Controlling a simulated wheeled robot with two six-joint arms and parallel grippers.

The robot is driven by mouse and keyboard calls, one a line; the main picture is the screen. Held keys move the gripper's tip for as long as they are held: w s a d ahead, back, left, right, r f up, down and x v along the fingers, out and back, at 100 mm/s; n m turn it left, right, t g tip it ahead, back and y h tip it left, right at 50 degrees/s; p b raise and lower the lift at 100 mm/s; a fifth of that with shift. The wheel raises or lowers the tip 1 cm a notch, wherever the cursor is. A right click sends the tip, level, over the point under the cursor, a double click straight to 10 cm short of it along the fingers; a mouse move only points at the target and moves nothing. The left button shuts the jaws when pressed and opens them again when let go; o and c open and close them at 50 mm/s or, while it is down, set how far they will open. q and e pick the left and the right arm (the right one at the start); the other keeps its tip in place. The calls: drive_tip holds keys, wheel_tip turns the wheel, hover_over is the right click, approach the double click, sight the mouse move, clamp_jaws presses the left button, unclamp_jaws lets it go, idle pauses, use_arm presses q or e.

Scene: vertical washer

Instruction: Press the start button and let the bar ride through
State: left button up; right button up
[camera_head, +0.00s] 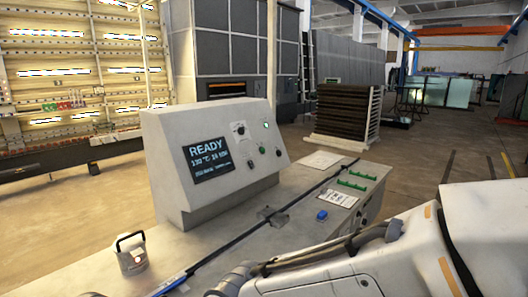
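A grey control console (214,150) stands on the bench, its screen (208,158) reading READY. Its sloped face carries a green button (263,150), dark knobs and a small lit green lamp (266,125). A blue button (321,215) sits on the bench top, right of a long dark rail (310,190). I cannot tell which button is the start button. A thin bar with a bluish part (168,286) lies along the rail's near end. My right arm covers the lower right, clear of the console in the picture; its fingers cannot be seen. My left gripper does not show.
A dark bracket (272,215) sits on the rail. Green strips (352,186) and a white label (338,198) lie at right. Stacked panels (345,115) stand behind.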

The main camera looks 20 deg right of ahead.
clamp_jaws()
idle(1.5)
